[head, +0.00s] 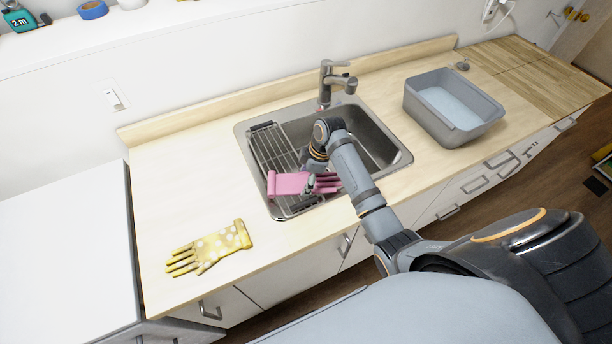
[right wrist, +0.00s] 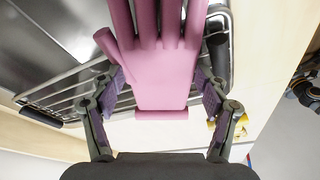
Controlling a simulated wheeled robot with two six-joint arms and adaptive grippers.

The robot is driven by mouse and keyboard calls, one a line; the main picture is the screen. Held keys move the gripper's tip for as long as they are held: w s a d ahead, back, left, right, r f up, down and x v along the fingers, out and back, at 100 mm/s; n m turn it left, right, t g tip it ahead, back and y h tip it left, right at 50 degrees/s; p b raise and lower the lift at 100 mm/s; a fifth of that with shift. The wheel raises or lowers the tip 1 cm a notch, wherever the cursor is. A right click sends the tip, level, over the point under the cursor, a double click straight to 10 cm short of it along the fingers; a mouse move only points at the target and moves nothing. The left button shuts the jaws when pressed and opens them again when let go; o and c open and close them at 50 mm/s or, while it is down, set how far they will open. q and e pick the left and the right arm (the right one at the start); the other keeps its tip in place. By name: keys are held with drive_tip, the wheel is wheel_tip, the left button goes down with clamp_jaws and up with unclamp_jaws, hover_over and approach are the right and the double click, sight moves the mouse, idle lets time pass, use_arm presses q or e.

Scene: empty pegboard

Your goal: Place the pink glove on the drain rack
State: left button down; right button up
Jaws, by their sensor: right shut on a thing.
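The pink glove (head: 288,184) is over the left part of the sink, above the wire drain rack (head: 272,148). My right gripper (head: 311,184) is shut on the glove. In the right wrist view the glove (right wrist: 165,75) lies between the two fingers (right wrist: 163,92), fingers of the glove pointing away and cuff toward me. The rack's bars and dark end grips (right wrist: 70,100) show behind it. I cannot tell whether the glove touches the rack. My left gripper is not in view.
A yellow dotted glove (head: 209,247) lies on the counter at the front left. The faucet (head: 333,82) stands behind the sink basin (head: 375,142). A grey tub (head: 453,106) with water stands to the right. The counter left of the sink is mostly clear.

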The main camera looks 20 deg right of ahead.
sight(316, 183)
drive_tip(key=shift+f, duration=0.15)
drive_tip(key=o, duration=1.1)
drive_tip(key=shift+o, duration=0.2)
drive_tip(key=b+v, duration=0.1)
drive_tip(key=v, duration=1.1)
drive_tip(key=shift+b, duration=0.35)
drive_tip(key=shift+s, duration=0.1)
